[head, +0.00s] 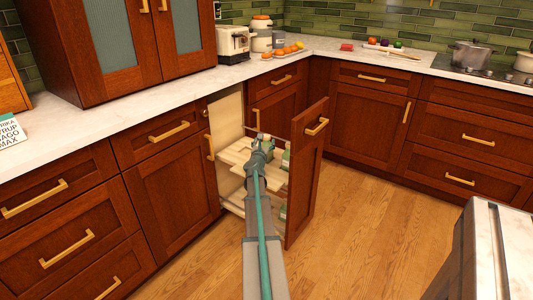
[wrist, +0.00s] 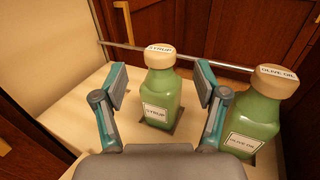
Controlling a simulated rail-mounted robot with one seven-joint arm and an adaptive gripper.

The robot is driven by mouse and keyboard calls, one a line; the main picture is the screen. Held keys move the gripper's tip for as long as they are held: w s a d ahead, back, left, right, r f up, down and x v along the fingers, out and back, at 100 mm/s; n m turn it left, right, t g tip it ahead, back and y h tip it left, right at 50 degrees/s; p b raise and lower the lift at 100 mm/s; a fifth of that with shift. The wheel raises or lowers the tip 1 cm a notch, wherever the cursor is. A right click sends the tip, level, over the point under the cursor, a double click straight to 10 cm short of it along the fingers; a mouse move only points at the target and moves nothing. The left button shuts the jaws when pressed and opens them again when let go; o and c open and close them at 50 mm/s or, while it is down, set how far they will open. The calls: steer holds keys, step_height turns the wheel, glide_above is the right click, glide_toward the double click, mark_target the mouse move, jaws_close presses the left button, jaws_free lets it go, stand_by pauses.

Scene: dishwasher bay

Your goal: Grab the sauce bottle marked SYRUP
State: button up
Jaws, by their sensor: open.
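The SYRUP bottle (wrist: 161,95) is a green bottle with a cream cap and white labels reading SYRUP. It stands upright on a pull-out shelf, in the middle of the wrist view. My gripper (wrist: 160,82) is open, with one finger to each side of the bottle in the picture; I cannot tell how far the fingertips reach around it. In the head view my gripper (head: 263,140) is over the pull-out shelf, and my arm hides part of it. Green bottles show there just right of the gripper, too small to read.
A green OLIVE OIL bottle (wrist: 255,115) stands close to the right of my right finger. A metal rail (wrist: 215,63) runs behind the bottles. The pull-out's wooden front (head: 306,175) stands open on the right. The wooden floor (head: 375,215) beyond it is clear.

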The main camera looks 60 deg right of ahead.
mark_target(266, 138)
steer(key=x, duration=0.6)
steer(key=shift+w+d, duration=0.1)
jaws_close()
stand_by(0.3)
